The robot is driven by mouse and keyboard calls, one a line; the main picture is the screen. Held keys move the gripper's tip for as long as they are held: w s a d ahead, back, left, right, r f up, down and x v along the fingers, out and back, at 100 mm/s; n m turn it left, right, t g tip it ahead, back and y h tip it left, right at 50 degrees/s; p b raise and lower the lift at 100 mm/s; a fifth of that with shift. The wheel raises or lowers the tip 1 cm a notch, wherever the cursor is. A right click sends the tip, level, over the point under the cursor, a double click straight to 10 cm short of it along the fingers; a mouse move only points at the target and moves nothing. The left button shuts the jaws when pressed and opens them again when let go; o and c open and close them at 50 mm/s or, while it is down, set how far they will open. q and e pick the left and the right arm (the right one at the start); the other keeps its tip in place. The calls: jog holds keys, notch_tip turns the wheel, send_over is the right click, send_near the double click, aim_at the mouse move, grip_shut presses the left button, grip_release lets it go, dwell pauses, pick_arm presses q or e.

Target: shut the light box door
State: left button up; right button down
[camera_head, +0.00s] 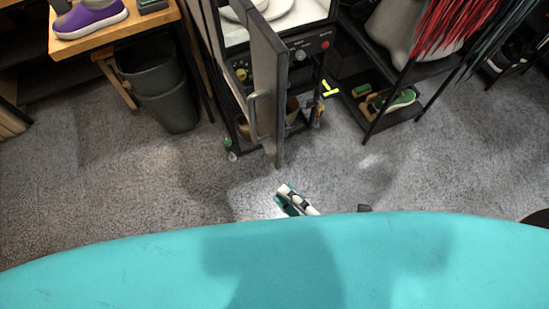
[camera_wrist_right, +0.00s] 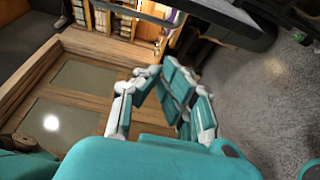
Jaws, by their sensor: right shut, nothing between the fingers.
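The light box (camera_head: 305,49) stands at the top middle of the head view on a dark cart, with a lit white interior. Its grey door (camera_head: 267,75) stands open, swung out toward me and seen nearly edge-on. A metal handle (camera_head: 255,115) is on the door's left face. White footwear (camera_head: 245,10) shows inside the box, cut off by the frame. My right gripper (camera_head: 290,197) is below the door's near end, apart from the handle and empty. In the right wrist view its teal-and-white fingers (camera_wrist_right: 167,72) are closed together. My left gripper is not in view.
A wooden table (camera_head: 90,45) with a purple shoe (camera_head: 90,17) and a grey bin (camera_head: 160,85) stand left of the box. A dark rack (camera_head: 375,118) with green shoes (camera_head: 397,101) stands right. Grey carpet (camera_head: 110,180) in front is clear.

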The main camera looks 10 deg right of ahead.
aim_at(256, 141)
jog(key=p+x, duration=0.2)
jog(key=x, duration=0.8)
jog(key=d, duration=0.2)
jog(key=w+d, duration=0.1)
jog(key=d, duration=0.1)
jog(key=shift+w+p, duration=0.1)
jog(key=shift+p, duration=0.2)
